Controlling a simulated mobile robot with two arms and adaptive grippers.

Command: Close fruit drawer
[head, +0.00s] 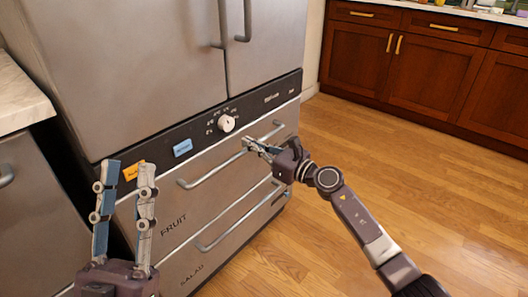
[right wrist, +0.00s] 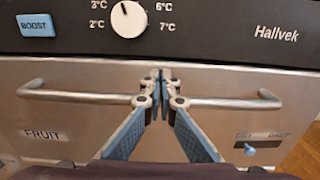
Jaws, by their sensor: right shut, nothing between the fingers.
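The fruit drawer (head: 172,222) is the upper steel drawer of the appliance, marked FRUIT, with a long bar handle (head: 215,168). Its front looks close to flush under the dark control panel; I cannot tell whether a small gap is left. In the right wrist view the drawer front (right wrist: 60,112) fills the middle. My right gripper (head: 249,143) is shut and empty, its fingertips (right wrist: 160,76) together in front of the middle of the handle; whether they touch it is unclear. My left gripper (head: 129,168) is open and empty, raised in front of the appliance's left side.
The salad drawer (head: 222,252) with its own handle lies below. A white dial (head: 226,123) and a blue BOOST button (head: 182,147) sit on the panel above. A counter (head: 18,95) stands at the left. Wooden floor (head: 430,190) is clear at the right, before brown cabinets (head: 430,75).

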